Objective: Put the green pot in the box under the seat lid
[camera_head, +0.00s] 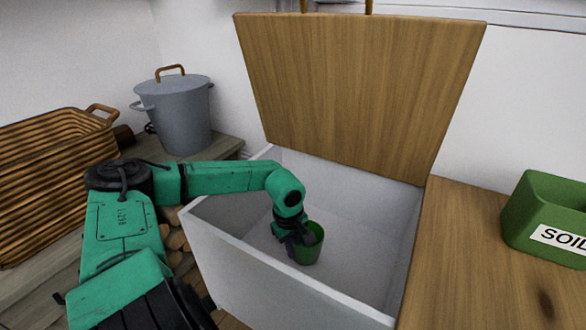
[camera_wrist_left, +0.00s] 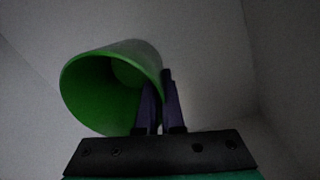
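The green pot (camera_head: 308,246) is inside the white box (camera_head: 238,255) under the raised wooden seat lid (camera_head: 355,90). My left gripper (camera_head: 292,240) reaches down into the box at the pot's left side. In the left wrist view, the pot (camera_wrist_left: 95,95) lies left of centre with its open mouth towards the camera. The dark fingers (camera_wrist_left: 159,108) are close together at its right rim, one over the mouth and one outside, pinching the wall. Whether the pot's base touches the box floor is hard to tell. My right gripper is not in view.
A grey lidded pot (camera_head: 178,115) and a wicker basket (camera_head: 50,180) stand on the left bench. A green SOIL container (camera_head: 535,215) sits on the wooden top (camera_head: 475,270) to the right. The box floor around the pot looks clear.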

